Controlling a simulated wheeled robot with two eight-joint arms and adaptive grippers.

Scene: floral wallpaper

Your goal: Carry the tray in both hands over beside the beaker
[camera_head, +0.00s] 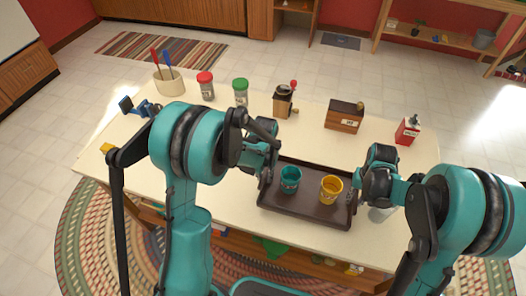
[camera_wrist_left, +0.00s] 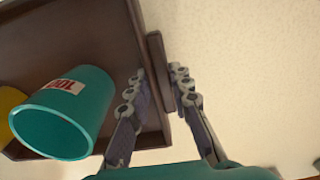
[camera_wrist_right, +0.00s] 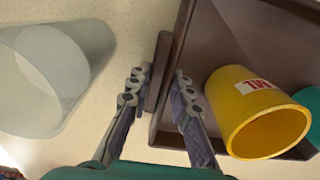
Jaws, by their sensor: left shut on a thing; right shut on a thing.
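A dark brown tray (camera_head: 305,209) with a teal cup (camera_head: 290,180) and a yellow cup (camera_head: 330,189) on it is at the front middle of the table. My left gripper (camera_head: 265,180) is shut on the tray's left handle, which shows between the fingers in the left wrist view (camera_wrist_left: 158,75). My right gripper (camera_head: 354,190) is shut on the right handle, seen in the right wrist view (camera_wrist_right: 157,75). A clear, greyish beaker (camera_wrist_right: 50,75) stands close beside the right gripper; in the head view it is mostly hidden behind my right arm. Both cups are upright.
Along the table's (camera_head: 235,205) back are a utensil crock (camera_head: 168,82), a red-lidded jar (camera_head: 206,88), a green-lidded jar (camera_head: 240,92), a grinder (camera_head: 283,102), a wooden box (camera_head: 344,116) and a red carton (camera_head: 407,130). Bare tabletop lies between them and the tray.

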